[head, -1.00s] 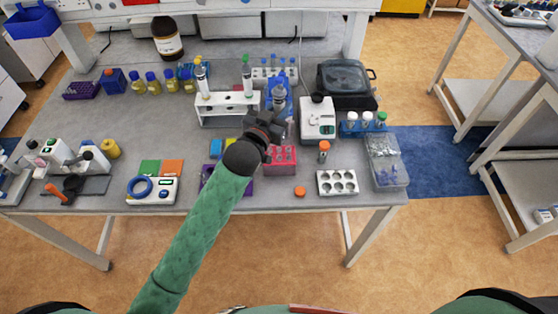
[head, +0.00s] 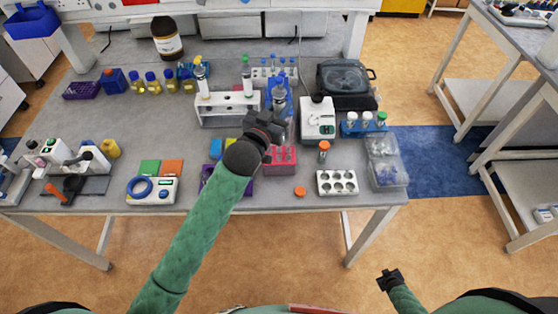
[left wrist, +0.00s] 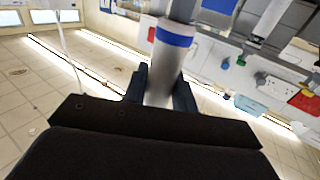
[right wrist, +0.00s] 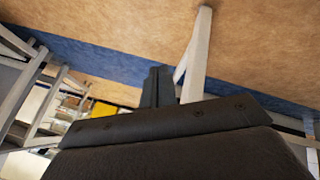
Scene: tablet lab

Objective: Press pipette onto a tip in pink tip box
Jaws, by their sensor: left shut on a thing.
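The pink tip box (head: 284,161) stands near the front of the grey table, partly hidden by my left gripper. My left gripper (head: 270,128) is over the box's back left part, shut on the pipette. In the left wrist view the pipette (left wrist: 165,75) is a grey-white shaft with a blue band, between the fingers. In the head view my gripper hides much of the pipette, and I cannot tell whether its lower end touches a tip. My right gripper (head: 389,278) is low at the front right, off the table; its fingers look closed and empty in the right wrist view (right wrist: 158,86).
A white tube rack (head: 228,110) stands behind left of the box. A white device (head: 318,120), an orange-capped tube (head: 323,151) and a white well plate (head: 337,183) are to the right. An orange cap (head: 299,191) lies in front. The table's front edge is close.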

